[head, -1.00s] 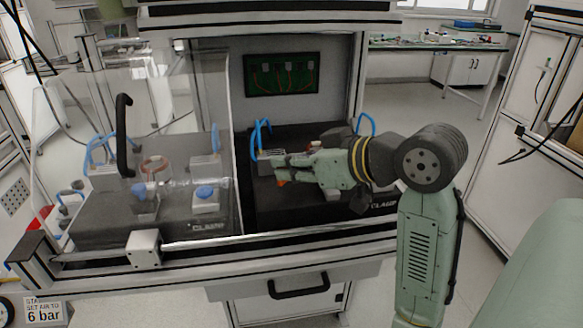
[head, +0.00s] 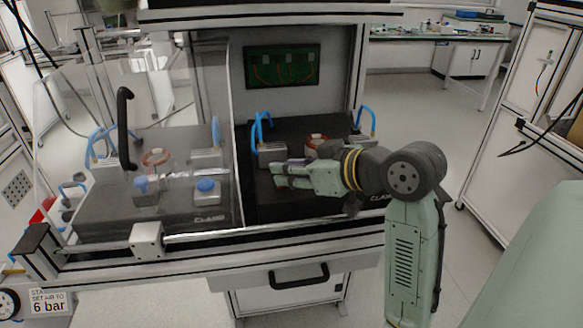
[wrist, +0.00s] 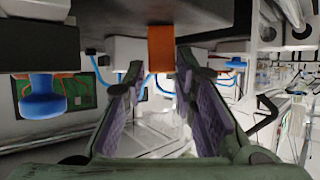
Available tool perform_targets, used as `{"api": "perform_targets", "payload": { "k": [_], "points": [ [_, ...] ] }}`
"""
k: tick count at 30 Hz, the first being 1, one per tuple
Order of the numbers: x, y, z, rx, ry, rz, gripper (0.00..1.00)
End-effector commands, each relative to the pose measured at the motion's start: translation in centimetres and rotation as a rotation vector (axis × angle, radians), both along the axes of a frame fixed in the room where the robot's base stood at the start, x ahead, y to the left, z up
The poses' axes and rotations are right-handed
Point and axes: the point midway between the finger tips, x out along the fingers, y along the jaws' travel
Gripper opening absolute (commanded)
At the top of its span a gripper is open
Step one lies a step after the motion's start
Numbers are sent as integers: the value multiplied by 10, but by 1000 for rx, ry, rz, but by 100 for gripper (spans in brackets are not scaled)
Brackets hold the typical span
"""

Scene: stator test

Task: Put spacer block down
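An orange block (wrist: 161,48), which I take to be the spacer block, shows between my fingertips in the wrist view. Its upper end in that picture meets a dark surface. My gripper (wrist: 160,68) has its purple-padded fingers apart, with what look like narrow gaps beside the block. In the head view my gripper (head: 282,176) is low over the right black fixture plate (head: 345,205), near its front left part. The block is mostly hidden by the fingers there, so I cannot tell whether it rests fully on the plate.
A grey clamp block (head: 271,152) with a blue handle and a copper-ringed part (head: 317,141) stand close behind my gripper. A clear guard panel (head: 232,130) is on the left, over a second fixture with a blue knob (head: 206,185).

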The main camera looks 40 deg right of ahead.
Motion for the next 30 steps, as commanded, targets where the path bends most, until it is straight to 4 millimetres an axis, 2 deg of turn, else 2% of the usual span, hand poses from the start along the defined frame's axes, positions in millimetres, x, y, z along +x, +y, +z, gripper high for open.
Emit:
{"api": "perform_targets", "payload": {
  "k": [6,13,17,20,30],
  "points": [
    [0,0,0,0,0,0,41],
    [0,0,1,0,0,0,41],
    [-1,0,8,0,0,-1,41],
    [-13,-3,10,-1,0,-3,41],
    [-78,-11,40,-1,-1,-3,41]
  ]
}}
